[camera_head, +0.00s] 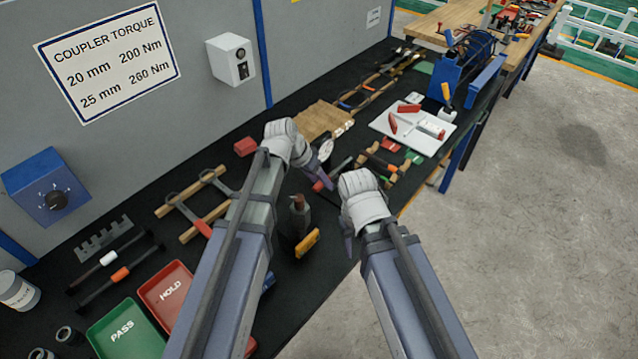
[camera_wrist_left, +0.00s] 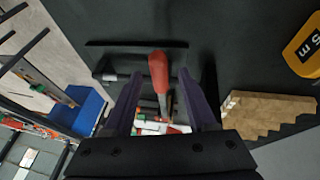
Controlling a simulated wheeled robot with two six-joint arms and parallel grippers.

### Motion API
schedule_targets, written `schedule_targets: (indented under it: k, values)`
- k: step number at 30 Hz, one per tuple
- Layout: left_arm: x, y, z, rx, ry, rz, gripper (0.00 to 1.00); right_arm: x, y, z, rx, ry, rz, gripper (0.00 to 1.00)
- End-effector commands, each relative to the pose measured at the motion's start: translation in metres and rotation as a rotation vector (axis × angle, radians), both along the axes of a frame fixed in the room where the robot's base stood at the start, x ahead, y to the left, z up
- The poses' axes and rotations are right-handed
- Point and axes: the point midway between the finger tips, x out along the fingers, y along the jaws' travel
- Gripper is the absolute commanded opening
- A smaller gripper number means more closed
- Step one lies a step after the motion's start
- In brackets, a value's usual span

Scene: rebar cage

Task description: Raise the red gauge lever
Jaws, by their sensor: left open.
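The red lever (camera_wrist_left: 158,72) shows in the left wrist view as a red grip in the gap between my left gripper's two dark purple fingers (camera_wrist_left: 163,100). The fingers are apart, and I cannot tell whether either touches it. In the head view my left gripper (camera_head: 320,174) is low over the black bench, and a red end (camera_head: 318,186) shows beside its fingertips. A round pale dial (camera_head: 326,150) is just behind it. My right gripper (camera_head: 349,236) hangs near the bench's front edge; its fingers overlap, so its opening is unclear.
A stepped wooden block (camera_wrist_left: 268,112) and a yellow tape measure (camera_wrist_left: 304,48) lie to the right in the left wrist view. Red (camera_head: 166,284) and green (camera_head: 113,325) trays are at lower left. A white board (camera_head: 413,146) lies beyond.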

Motion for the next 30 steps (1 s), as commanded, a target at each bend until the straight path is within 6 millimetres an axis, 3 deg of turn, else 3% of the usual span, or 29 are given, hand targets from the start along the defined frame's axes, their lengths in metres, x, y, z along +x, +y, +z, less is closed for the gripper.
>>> schedule_targets:
  k: [5, 20, 30]
  values:
    - [-0.0001, 0.0001, 0.0009, 0.0, 0.0, 0.0, 0.56, 0.0, 0.0, 0.0009, 0.0, 0.0, 0.0, 0.5]
    - [-0.0002, 0.0003, 0.0008, 0.0, 0.0, 0.0, 0.0, 0.0001, 0.0, 0.0009, 0.0, 0.0, 0.0, 0.5]
    - [-0.0003, 0.0004, 0.0008, 0.0, 0.0, 0.0, 0.0, 0.0, 0.0, 0.0009, 0.0, 0.0, 0.0, 0.5]
